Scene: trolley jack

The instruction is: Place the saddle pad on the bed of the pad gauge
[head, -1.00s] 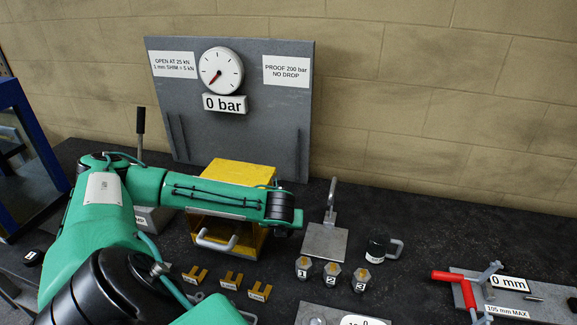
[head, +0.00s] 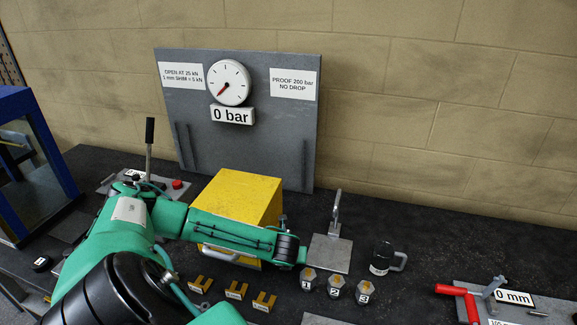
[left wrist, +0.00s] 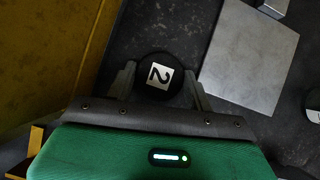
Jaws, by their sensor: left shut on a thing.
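A round black pad (left wrist: 148,91) with a white label marked 2 sits between the fingers of my left gripper (left wrist: 160,70) in the left wrist view, and the gripper is shut on it. In the head view the arm hides the gripper and the pad. They are between the yellow box (head: 246,190) and a grey steel plate with an upright post (head: 330,252); the plate also shows in the left wrist view (left wrist: 252,58). I cannot tell whether this plate is the pad gauge. My right gripper is not in view.
A red-handled fixture reading 0 mm (head: 513,297) is at right. A gauge board (head: 270,120) stands behind. Dark bench is free at back right.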

